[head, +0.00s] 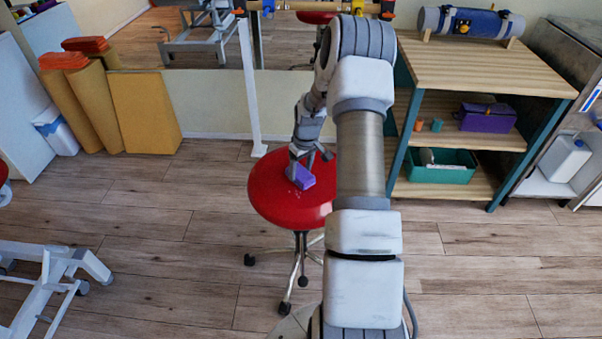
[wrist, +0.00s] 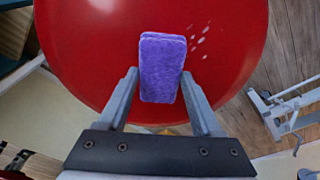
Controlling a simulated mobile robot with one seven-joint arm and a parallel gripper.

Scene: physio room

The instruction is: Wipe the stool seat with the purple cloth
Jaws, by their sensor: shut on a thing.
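The purple cloth (wrist: 161,66) is a folded block between the two fingers of my gripper (wrist: 160,88), which is shut on it. The cloth also shows in the head view (head: 301,177), low over the red stool seat (head: 278,205). Whether it touches the seat is hard to tell. The seat is round and glossy, on a metal base with castors. In the wrist view several pale spots (wrist: 198,38) lie on the seat just right of the cloth. My arm hides the right part of the seat in the head view.
A wooden shelf unit (head: 480,65) stands right of the stool, with a purple box (head: 487,117) and a green bin (head: 440,172). Yellow mats (head: 146,112) lean on the wall at left. A white frame (head: 50,275) stands at front left. The floor between is clear.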

